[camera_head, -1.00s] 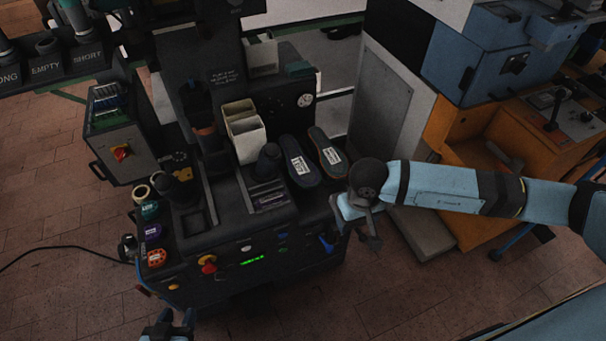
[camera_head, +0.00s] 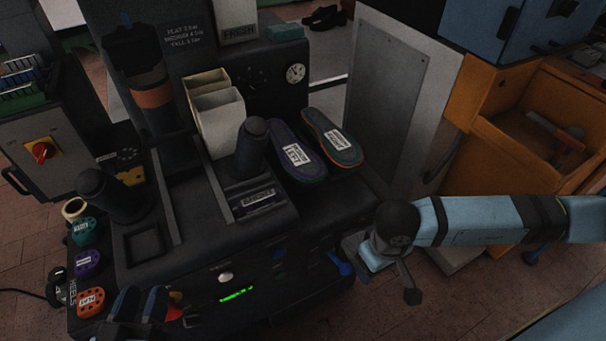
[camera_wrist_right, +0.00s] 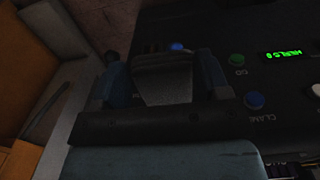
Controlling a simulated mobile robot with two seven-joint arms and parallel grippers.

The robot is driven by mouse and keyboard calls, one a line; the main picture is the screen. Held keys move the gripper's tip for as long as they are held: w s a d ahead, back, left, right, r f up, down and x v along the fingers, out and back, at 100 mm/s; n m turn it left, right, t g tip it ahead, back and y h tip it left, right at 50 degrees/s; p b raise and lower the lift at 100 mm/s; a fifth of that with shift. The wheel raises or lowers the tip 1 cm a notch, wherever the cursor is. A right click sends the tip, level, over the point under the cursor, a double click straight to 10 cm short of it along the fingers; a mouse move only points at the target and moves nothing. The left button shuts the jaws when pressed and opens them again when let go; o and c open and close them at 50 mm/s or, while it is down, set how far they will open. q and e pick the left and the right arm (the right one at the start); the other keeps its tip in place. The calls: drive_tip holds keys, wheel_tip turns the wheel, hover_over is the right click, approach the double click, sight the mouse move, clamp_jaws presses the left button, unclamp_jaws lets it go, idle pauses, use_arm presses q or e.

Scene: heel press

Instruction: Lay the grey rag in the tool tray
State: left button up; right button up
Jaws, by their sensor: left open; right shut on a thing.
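My right gripper (camera_head: 388,270) is in front of the press's right front corner in the head view. In the right wrist view, its fingers (camera_wrist_right: 163,70) are shut on a dark grey, flat piece (camera_wrist_right: 165,88), apparently the grey rag. The picture is too dim to make out cloth folds. An open orange compartment (camera_head: 495,150) at the right, apparently the tool tray, holds a hammer-like tool (camera_head: 553,132). It is well right of and behind the right gripper. My left gripper (camera_head: 140,300) is open and empty by the press's front left edge.
The black press bench (camera_head: 215,222) fills the middle, with two shoe soles (camera_head: 298,155), cream bins (camera_head: 217,120) and a dark post (camera_head: 252,145). Coloured heel pieces (camera_head: 88,262) line its left edge. A grey cabinet panel (camera_head: 398,100) stands between the press and the orange compartment.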

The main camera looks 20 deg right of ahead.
drive_tip(key=shift+w+f, duration=0.2)
drive_tip(key=shift+f, duration=0.1)
drive_tip(key=w+b, duration=0.1)
drive_tip(key=w, duration=0.5)
drive_tip(key=w+a+b, duration=0.1)
drive_tip(key=w, duration=0.5)
drive_tip(key=w+b, duration=0.1)
drive_tip(key=w, duration=0.4)
drive_tip(key=shift+w+a+f, duration=0.1)
drive_tip(key=shift+w+a, duration=0.15)
drive_tip(key=shift+w, duration=0.15)
drive_tip(key=shift+s+f, duration=0.15)
drive_tip(key=shift+f, duration=0.4)
use_arm(q)
drive_tip(key=shift+s+d+r+t+h, duration=0.1)
drive_tip(key=shift+d+r+t+h, duration=0.15)
drive_tip(key=shift+d+r+h, duration=0.25)
drive_tip(key=shift+d+r+t+h, duration=0.25)
drive_tip(key=shift+r+h, duration=0.05)
drive_tip(key=shift+r, duration=0.35)
use_arm(e)
drive_tip(key=shift+f, duration=0.15)
use_arm(q)
drive_tip(key=shift+f, duration=0.2)
use_arm(e)
drive_tip(key=o, duration=0.9)
